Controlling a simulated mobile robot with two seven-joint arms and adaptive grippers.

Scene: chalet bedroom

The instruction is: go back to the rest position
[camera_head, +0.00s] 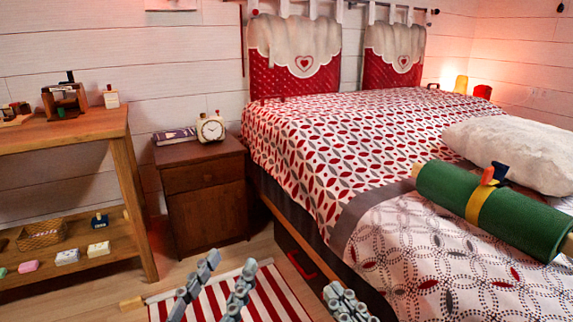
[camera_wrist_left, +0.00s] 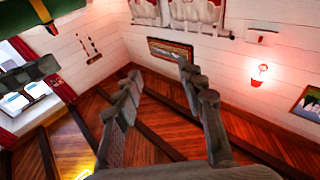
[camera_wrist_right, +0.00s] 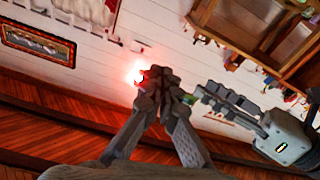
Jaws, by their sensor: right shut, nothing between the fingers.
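My left gripper (camera_head: 215,278) shows at the bottom of the head view, above the red-and-white striped rug. Its two fingers stand apart with nothing between them. In the left wrist view (camera_wrist_left: 158,72) the fingers are also spread and empty. My right gripper (camera_head: 345,298) is at the bottom edge of the head view, further right, in front of the bed's side. In the right wrist view its fingertips (camera_wrist_right: 158,78) meet, with nothing held. My left gripper also shows at the right of that view (camera_wrist_right: 225,100).
The bed (camera_head: 330,150) fills the right, bearing a green roll (camera_head: 447,195) with a yellow band and a white pillow (camera_head: 510,150). A nightstand (camera_head: 205,205) holds a clock (camera_head: 210,128). A wooden shelf table (camera_head: 60,135) stands left. The striped rug (camera_head: 275,295) lies below.

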